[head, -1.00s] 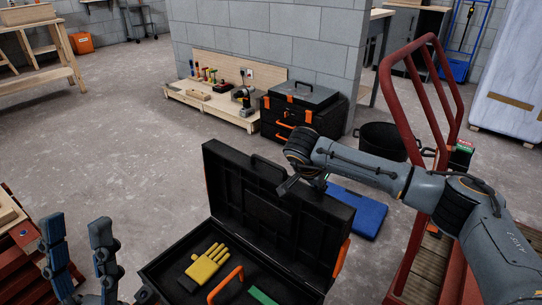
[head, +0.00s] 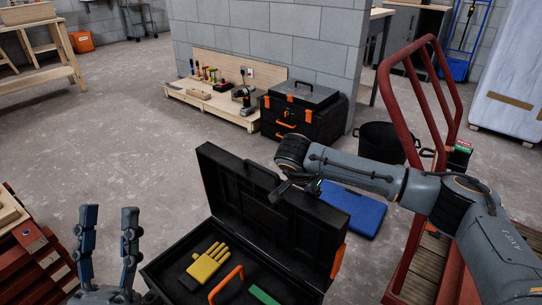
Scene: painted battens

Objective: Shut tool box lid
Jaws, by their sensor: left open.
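A black tool box stands open at the bottom middle, its lid (head: 305,232) raised upright at the back. Inside the tool box's base (head: 160,272) lie a yellow glove (head: 207,262), an orange-handled tool (head: 226,284) and a green item (head: 264,295). My right arm reaches in from the right, and its gripper (head: 284,190) is at the lid's top edge; whether it touches the lid and how its fingers stand are unclear. My left gripper (head: 107,240) is open and empty, fingers up, left of the tool box.
A blue case (head: 350,208) lies on the floor behind the lid. A red-railed cart (head: 408,240) stands at the right, and stacked red battens (head: 35,250) are at the left. A black-and-orange tool chest (head: 300,112) stands farther back. Open floor lies behind the tool box.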

